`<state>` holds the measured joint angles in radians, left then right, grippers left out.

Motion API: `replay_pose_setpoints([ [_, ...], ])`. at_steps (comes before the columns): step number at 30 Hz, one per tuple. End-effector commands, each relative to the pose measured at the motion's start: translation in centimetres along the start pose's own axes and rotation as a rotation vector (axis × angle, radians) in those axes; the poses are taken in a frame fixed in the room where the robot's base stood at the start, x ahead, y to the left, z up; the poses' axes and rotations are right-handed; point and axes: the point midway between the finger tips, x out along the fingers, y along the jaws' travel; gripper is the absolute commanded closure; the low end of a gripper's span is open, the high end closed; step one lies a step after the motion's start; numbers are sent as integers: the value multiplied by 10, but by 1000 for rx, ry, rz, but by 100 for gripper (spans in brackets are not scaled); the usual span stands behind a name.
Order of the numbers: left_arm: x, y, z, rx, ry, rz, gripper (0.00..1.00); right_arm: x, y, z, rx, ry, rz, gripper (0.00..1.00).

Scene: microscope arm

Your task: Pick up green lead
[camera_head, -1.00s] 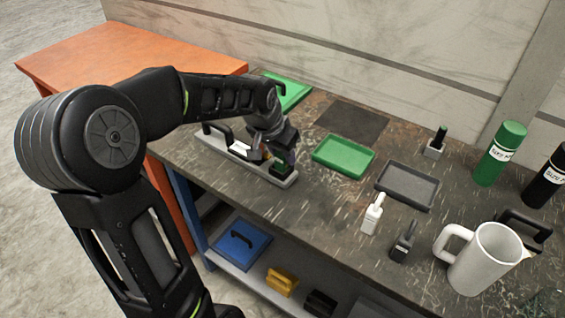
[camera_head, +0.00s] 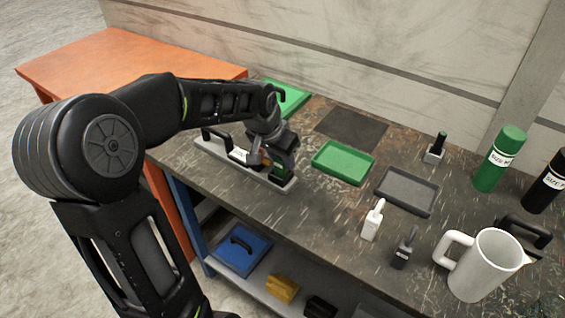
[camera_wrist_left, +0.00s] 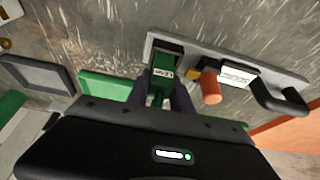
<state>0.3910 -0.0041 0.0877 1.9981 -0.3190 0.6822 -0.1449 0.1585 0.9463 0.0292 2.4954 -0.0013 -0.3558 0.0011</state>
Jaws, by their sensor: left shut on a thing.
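The green lead (camera_head: 280,173) is a small dark-green block with a white label, at the right end of a long grey holder (camera_head: 214,152) on the workbench. In the left wrist view the green lead (camera_wrist_left: 163,78) sits between the two fingers. My left gripper (camera_head: 277,165) reaches down over that end and is shut on it; it also shows in the left wrist view (camera_wrist_left: 165,92). I cannot tell whether the block is lifted off the holder. My right gripper is out of view.
On the holder are an orange cylinder (camera_wrist_left: 210,86), a white-labelled piece (camera_wrist_left: 238,76) and a black handle (camera_wrist_left: 281,101). To the right are a green tray (camera_head: 343,163), a grey tray (camera_head: 407,191), small bottles and a white jug (camera_head: 484,267).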

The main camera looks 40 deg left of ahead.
Motion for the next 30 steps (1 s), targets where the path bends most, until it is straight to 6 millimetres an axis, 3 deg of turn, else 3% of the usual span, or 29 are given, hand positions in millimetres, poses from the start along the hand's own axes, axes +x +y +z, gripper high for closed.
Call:
replay_pose_setpoints([
  [15,-80,0,-34,1,6,-1,100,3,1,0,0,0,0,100],
  [30,-89,0,-37,1,3,0,100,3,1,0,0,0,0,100],
])
